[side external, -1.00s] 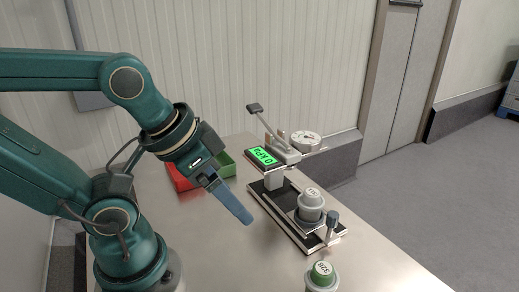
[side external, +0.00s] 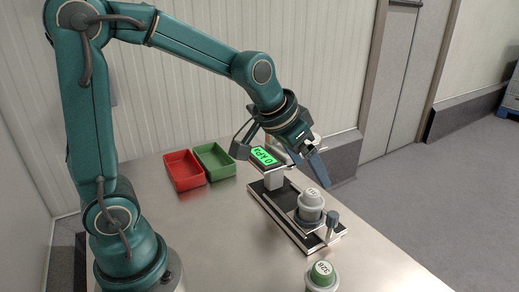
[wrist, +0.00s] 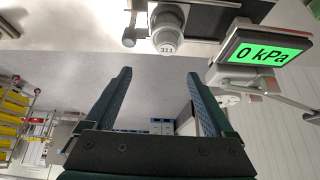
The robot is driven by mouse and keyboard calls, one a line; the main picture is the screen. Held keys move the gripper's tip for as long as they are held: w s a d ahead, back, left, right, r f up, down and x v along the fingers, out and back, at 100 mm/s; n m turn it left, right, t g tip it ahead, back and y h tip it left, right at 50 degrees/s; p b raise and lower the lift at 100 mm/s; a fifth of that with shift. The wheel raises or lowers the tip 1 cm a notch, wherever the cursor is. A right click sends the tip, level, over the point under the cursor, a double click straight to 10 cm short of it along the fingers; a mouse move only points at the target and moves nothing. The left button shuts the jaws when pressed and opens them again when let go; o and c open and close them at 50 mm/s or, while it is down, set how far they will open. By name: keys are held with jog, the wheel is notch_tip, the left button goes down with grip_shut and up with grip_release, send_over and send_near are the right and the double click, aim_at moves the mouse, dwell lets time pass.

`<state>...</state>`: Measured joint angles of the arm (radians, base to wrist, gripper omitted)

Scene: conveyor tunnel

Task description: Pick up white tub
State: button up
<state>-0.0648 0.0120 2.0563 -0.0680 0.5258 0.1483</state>
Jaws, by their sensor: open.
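The white tub (side external: 311,207), grey-white with a pale lid, stands upright on the dark plate of the metal fixture (side external: 272,213). In the wrist view the tub (wrist: 167,32) appears at the top centre, with a number that looks like 311 on its lid. My gripper (side external: 321,176) is above and slightly behind the tub in the side view, apart from it. In the wrist view my gripper (wrist: 159,75) is open and empty, with the tub beyond its fingertips.
A display reading 0 kPa (side external: 264,157) stands on the fixture close to my wrist. A dark knob post (side external: 332,222) is just right of the tub. Red (side external: 184,171) and green (side external: 214,161) trays lie at the back left.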

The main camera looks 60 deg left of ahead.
aim_at(308, 193)
jog(key=shift+g, duration=0.7)
jog(key=x, duration=0.3)
jog(key=a+x, duration=0.1)
jog(key=x, duration=0.1)
jog(key=shift+s+f, duration=0.2)
jog(key=shift+f, duration=0.8)
jog(key=shift+x, duration=2.35)
jog(key=shift+s, duration=0.1)
jog(key=c, duration=1.1)
notch_tip(308, 193, up, 10)
jog(key=shift+c, duration=0.2)
